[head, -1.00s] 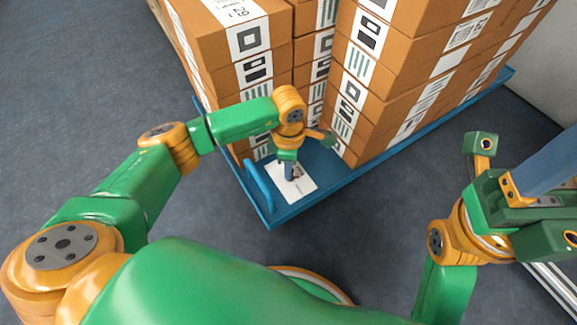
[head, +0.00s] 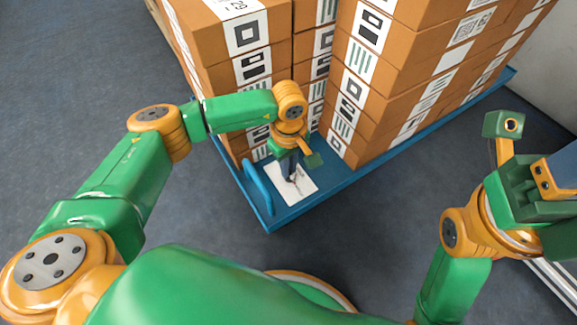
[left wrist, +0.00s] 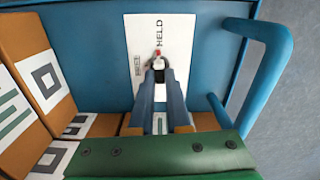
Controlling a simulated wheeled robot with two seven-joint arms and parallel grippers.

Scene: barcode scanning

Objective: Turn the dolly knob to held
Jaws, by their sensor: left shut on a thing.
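The dolly knob (left wrist: 158,64) shows in the left wrist view as a small white and dark piece with a red mark at its upper end. It sits on a white label plate (left wrist: 180,42), which also shows in the head view (head: 301,189). The red mark points up towards the word HELD. A second, smaller word left of the knob is too small to read. My left gripper (left wrist: 158,72) is shut on the knob, its fingers partly hiding it. It reaches down to the plate in the head view (head: 291,178). My right gripper (head: 558,172) is cut off at the right edge.
The blue dolly (head: 330,190) carries tall stacks of brown boxes (head: 390,95) close behind my left gripper. A blue handle (head: 257,187) rises from its near left corner. The grey floor (head: 390,230) between the dolly and my right arm is clear.

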